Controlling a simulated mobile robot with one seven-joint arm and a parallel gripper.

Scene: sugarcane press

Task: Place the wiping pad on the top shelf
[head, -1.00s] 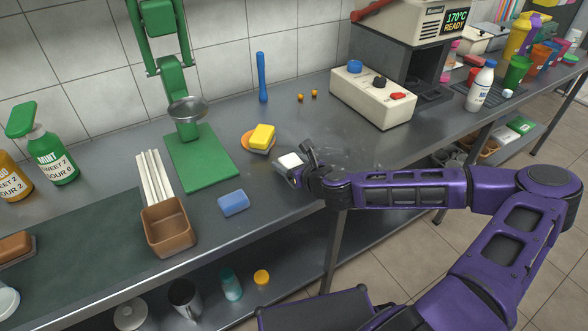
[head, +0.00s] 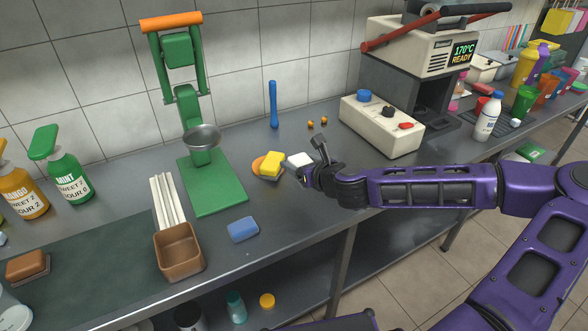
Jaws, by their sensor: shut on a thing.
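A white pad (head: 300,160), which looks like the wiping pad, is at my gripper (head: 312,165) in the head view. My gripper is shut on it, though the fingers partly hide it. The pad shows over the grey counter, just right of a yellow sponge (head: 272,164). I cannot tell whether it touches the counter. No shelf above the counter is in view.
The counter (head: 310,228) holds a green press (head: 186,110), a brown box (head: 180,256), a blue sponge (head: 243,230) and a cream control box (head: 380,130). A lower shelf (head: 300,288) holds a teal bottle (head: 236,307).

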